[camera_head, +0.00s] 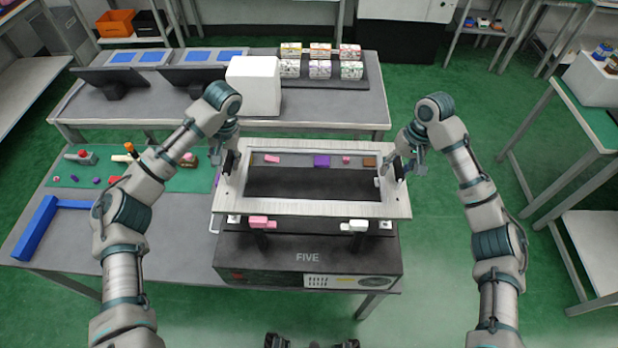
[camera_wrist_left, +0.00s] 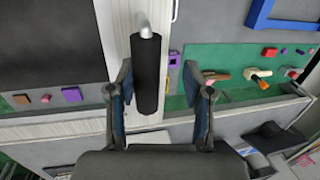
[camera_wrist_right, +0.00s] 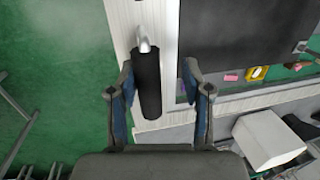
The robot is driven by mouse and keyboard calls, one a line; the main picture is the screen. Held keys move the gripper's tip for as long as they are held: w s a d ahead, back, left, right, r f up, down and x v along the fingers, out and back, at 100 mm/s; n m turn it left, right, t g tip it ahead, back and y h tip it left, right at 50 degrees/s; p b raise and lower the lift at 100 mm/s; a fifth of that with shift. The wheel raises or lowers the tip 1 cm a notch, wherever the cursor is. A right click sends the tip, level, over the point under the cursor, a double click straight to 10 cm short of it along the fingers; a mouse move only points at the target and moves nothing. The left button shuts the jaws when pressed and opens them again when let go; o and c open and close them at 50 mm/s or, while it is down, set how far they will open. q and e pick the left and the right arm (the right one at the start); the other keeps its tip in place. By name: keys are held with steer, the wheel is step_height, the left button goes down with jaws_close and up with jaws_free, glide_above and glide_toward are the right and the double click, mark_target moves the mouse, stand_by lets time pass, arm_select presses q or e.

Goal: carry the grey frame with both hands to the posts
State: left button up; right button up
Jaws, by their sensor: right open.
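The grey frame (camera_head: 308,208) is a pale rectangle around a dark opening, level above the black box marked FIVE (camera_head: 307,268). What bears it is hard to see. A black handle stands at each short end; they show in the left wrist view (camera_wrist_left: 145,76) and right wrist view (camera_wrist_right: 145,82). My left gripper (camera_head: 228,160) is open, its fingers on either side of the left handle. My right gripper (camera_head: 396,167) is open around the right handle. A pink lever (camera_head: 262,222) and a white lever (camera_head: 355,226) sit at the frame's near side on dark uprights, possibly the posts.
A rear table (camera_head: 340,112) holds a white box (camera_head: 253,86), several small patterned boxes and dark trays. A green mat (camera_head: 195,180) with small coloured pieces and a blue bar (camera_head: 35,228) lie at left. Green floor is open at right.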

steer(key=shift+d, duration=0.3)
steer(key=shift+w+r, duration=0.1)
steer(key=shift+r, duration=0.2)
arm_select(q)
steer(key=v, duration=1.1)
steer(key=shift+r, duration=0.4)
arm_select(e)
step_height(320, 180, up, 11)
steer(key=d, duration=0.2)
steer(key=shift+w+d, duration=0.25)
steer(key=shift+w, duration=0.05)
steer(key=shift+s+f, duration=0.1)
